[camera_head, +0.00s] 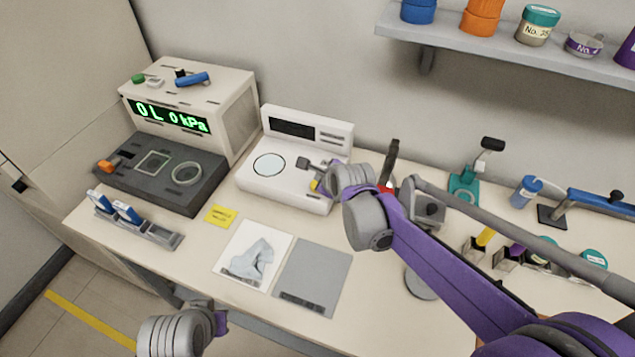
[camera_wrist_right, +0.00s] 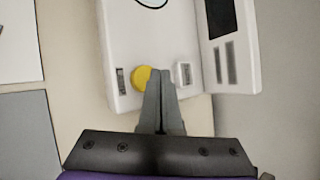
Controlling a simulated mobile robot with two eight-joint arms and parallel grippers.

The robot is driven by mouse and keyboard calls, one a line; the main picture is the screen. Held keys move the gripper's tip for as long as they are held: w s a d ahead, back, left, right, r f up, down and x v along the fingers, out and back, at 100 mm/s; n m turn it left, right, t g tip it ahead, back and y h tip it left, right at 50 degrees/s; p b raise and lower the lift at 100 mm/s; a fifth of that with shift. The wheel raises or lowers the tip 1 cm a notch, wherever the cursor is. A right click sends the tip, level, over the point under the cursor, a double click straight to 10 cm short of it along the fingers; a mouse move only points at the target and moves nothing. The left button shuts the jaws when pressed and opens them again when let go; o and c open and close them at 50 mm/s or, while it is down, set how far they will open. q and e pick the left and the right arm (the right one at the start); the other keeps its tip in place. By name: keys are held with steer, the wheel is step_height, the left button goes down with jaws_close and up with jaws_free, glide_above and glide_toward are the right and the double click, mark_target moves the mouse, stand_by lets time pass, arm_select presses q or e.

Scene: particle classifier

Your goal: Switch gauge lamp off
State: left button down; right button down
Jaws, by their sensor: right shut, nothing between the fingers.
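A beige gauge (camera_head: 190,100) at the back left has a lit green display (camera_head: 170,117) showing kPa. Right of it stands a white instrument (camera_head: 285,185) with a dark display (camera_head: 292,128) and a round pad. In the right wrist view the white instrument (camera_wrist_right: 130,45) has a yellow round button (camera_wrist_right: 141,77) and a small white switch (camera_wrist_right: 183,73). My right gripper (camera_wrist_right: 159,72) is shut and empty, its tips between button and switch; contact cannot be told. In the head view my right gripper (camera_head: 318,175) is over the instrument's right side. My left wrist (camera_head: 178,330) is at the lower left, fingers hidden.
A dark tray block (camera_head: 160,175) sits before the gauge. A yellow note (camera_head: 220,215), a white sheet with a cloth (camera_head: 250,260) and a grey mat (camera_head: 312,278) lie on the table. A shelf (camera_head: 480,42) hangs at the upper right. Several tools and jars crowd the right side.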

steer(key=shift+r, duration=0.1)
step_height(320, 180, up, 5)
steer(key=p, duration=0.3)
steer(key=shift+p, duration=0.3)
steer(key=shift+s, duration=0.1)
stand_by(0.5)
steer(key=s+d+f+n+g+h, duration=0.1)
steer(key=s+d+n, duration=0.3)
steer(key=s+n, duration=0.4)
steer(key=s+d+f+n+g+p, duration=0.1)
steer(key=s+d+n, duration=0.3)
steer(key=s+n, duration=0.4)
steer(key=s+d+f+n+g+h, duration=0.1)
steer(key=s+d+n, duration=0.3)
steer(key=s, duration=0.9)
steer(key=shift+f+n+h, duration=0.3)
steer(key=shift+f+n, duration=0.25)
steer(key=shift+n, duration=1.35)
